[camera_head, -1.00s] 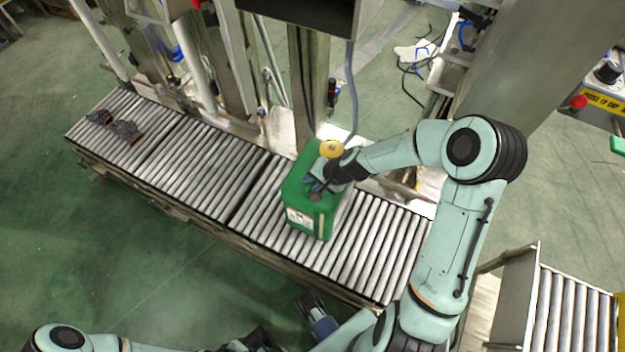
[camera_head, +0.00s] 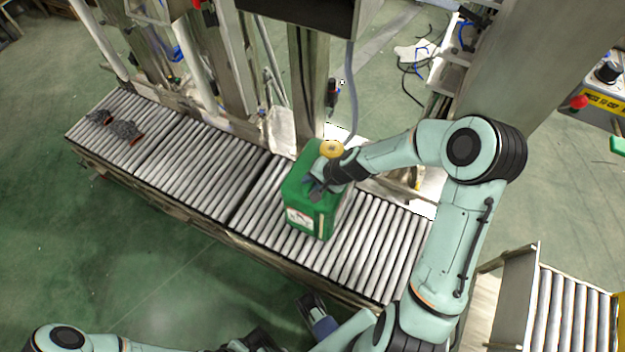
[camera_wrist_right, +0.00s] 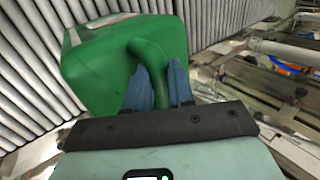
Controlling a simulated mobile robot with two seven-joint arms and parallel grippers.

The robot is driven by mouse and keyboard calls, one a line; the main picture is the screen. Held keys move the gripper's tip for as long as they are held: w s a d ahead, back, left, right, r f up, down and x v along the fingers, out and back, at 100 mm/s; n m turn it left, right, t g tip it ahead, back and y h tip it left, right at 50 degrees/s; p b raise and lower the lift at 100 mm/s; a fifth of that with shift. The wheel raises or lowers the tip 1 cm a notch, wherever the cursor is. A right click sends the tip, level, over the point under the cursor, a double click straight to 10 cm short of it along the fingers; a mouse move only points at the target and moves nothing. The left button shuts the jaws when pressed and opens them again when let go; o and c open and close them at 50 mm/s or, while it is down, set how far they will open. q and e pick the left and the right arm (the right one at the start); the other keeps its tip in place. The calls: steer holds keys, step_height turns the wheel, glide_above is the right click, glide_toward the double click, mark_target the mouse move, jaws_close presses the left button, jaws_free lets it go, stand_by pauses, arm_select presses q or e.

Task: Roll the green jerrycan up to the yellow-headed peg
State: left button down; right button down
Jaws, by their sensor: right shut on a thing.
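The green jerrycan (camera_head: 297,190) stands upright on the roller conveyor, with a white label low on its near side. A yellow round head (camera_head: 332,149) shows at the far edge of its top; I cannot tell whether this is the peg's head or the can's cap. My right gripper (camera_head: 314,184) is over the can's top, shut on its handle. In the right wrist view the blue fingers (camera_wrist_right: 163,85) lie against the green handle (camera_wrist_right: 149,52) of the can (camera_wrist_right: 105,72). My left gripper (camera_head: 315,312) seems to be low at the bottom middle, apart from the can; its jaws are unclear.
The roller conveyor (camera_head: 205,163) runs from upper left to lower right, with free rollers on both sides of the can. Dark lumpy things (camera_head: 126,131) lie at its far left end. A metal post (camera_head: 306,85) and frame parts stand behind it. Another roller section (camera_head: 565,310) is at lower right.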

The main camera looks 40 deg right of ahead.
mark_target(324, 196)
stand_by(0.3)
steer(key=shift+s+d+b, duration=0.3)
steer(key=shift+s+d, duration=0.05)
steer(key=shift+s, duration=0.3)
steer(key=shift+s+d+b, duration=0.3)
steer(key=shift+s+d, duration=0.05)
steer(key=shift+s, duration=0.25)
steer(key=shift+s+d+p, duration=0.15)
steer(key=shift+s+p, duration=0.2)
steer(key=shift+s, duration=0.15)
steer(key=s+d+p, duration=0.3)
steer(key=s+p, duration=0.1)
steer(key=s, duration=0.3)
steer(key=s+d+p, duration=0.4)
steer(key=s+p, duration=0.1)
steer(key=s, duration=0.2)
steer(key=shift+s+d+f, duration=0.15)
steer(key=shift+s, duration=0.15)
